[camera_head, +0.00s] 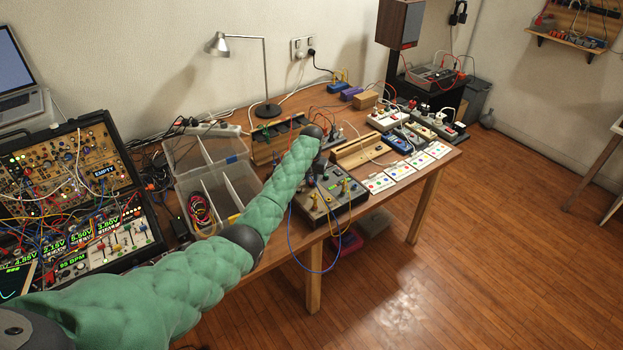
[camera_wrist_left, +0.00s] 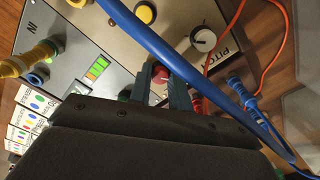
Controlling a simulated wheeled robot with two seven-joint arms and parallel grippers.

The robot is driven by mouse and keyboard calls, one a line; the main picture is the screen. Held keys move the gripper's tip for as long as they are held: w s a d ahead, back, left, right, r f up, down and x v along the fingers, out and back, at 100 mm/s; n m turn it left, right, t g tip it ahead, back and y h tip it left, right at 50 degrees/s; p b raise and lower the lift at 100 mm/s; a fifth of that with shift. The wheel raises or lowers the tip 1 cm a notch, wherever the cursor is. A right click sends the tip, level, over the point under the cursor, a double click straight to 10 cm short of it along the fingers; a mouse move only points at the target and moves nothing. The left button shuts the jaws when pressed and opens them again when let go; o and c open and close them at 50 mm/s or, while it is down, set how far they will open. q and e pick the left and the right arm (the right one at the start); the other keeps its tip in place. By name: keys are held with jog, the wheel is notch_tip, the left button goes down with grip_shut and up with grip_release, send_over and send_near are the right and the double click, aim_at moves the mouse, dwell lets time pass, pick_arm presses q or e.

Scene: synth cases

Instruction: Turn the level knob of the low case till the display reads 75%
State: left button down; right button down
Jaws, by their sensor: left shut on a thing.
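The low case (camera_head: 338,214) stands near the table's front edge, under the end of my left arm. A small display (camera_wrist_left: 97,67) shows green and orange bars; I can read no percentage. In the head view the arm hides part of the case. My right gripper is out of view.
Clear bins (camera_head: 212,180) and a large patched case (camera_head: 65,190) stand to the left. A wooden rail (camera_head: 362,150) and cards (camera_head: 378,182) lie to the right.

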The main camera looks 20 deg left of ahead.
aim_at(312, 181)
pick_arm(q)
jog(key=shift+w+r+m, duration=0.1)
jog(key=shift+r+m, duration=0.05)
jog(key=shift+m, duration=0.45)
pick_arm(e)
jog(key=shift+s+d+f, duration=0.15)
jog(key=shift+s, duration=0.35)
pick_arm(q)
jog(key=c, duration=1.3)
grip_release()
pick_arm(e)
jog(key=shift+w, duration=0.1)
pick_arm(q)
jog(key=shift+r, duration=0.3)
notch_tip(312, 181, up, 6)
jog(key=shift+f+b, duration=0.15)
jog(key=shift+b, duration=1)
jog(key=shift+r, duration=0.7)
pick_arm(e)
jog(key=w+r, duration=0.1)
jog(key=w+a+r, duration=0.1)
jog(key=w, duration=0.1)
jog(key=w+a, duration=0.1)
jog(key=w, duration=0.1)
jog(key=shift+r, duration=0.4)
